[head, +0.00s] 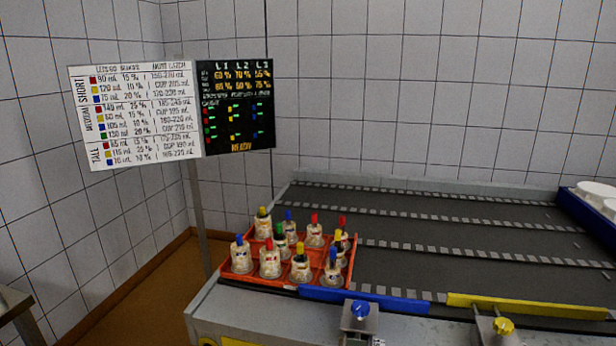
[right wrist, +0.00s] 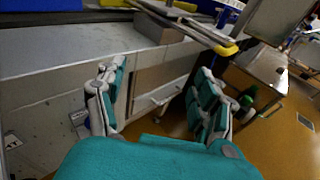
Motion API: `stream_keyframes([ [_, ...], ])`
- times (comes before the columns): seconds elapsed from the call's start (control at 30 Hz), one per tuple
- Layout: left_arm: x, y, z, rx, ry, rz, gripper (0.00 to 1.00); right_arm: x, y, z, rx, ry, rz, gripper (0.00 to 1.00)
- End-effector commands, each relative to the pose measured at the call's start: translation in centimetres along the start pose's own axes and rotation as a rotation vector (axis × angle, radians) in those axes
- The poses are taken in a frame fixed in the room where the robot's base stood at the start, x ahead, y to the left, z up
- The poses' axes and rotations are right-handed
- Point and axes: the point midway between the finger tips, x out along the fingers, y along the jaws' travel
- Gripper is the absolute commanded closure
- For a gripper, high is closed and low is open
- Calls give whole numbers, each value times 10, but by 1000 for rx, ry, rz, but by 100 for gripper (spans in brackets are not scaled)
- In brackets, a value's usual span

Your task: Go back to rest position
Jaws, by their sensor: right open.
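My right gripper (right wrist: 162,100) shows in the right wrist view with its two teal-padded fingers spread apart and nothing between them. It hangs in front of the grey side of the conveyor (right wrist: 50,90), apart from it. In the head view neither gripper shows. An orange tray (head: 262,284) sits at the left end of the conveyor. It holds several whitish moulds (head: 270,264) with red, yellow, blue and green tops, standing upright.
The dark conveyor lanes (head: 440,220) to the right of the tray are bare. A blue bar (head: 365,300) and a yellow bar (head: 530,307) line the front edge. A blue crate (head: 590,222) with white items stands at right. A sign board (head: 135,115) stands behind, at left.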

Motion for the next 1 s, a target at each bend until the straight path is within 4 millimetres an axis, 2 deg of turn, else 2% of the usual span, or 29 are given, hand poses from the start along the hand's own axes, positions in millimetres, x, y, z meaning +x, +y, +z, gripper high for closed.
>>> stream_keyframes([
  [0.1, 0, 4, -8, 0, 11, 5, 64, 1, -10, -34, 24, 84, 13, 30],
  [0.27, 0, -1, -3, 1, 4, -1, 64, 1, -32, -90, 83, 229, 17, 30],
  [0.37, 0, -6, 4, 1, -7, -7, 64, -5, -54, -138, 143, 357, 2, 30],
  [0.47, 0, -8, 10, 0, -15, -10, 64, -17, -88, -196, 241, 517, -46, 30],
  [0.5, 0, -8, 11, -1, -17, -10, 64, -26, -106, -222, 291, 590, -78, 30],
  [0.6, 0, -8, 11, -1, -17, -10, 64, -51, -151, -279, 438, 758, -189, 30],
  [0.67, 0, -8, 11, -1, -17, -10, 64, -69, -181, -310, 540, 848, -278, 30],
  [0.8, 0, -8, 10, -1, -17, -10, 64, -118, -257, -369, 825, 1010, -554, 30],
  [0.9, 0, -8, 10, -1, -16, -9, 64, -152, -309, -397, 1057, 1056, -785, 30],
  [1.0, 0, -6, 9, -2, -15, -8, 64, -178, -354, -412, 1277, 1041, -999, 30],
])
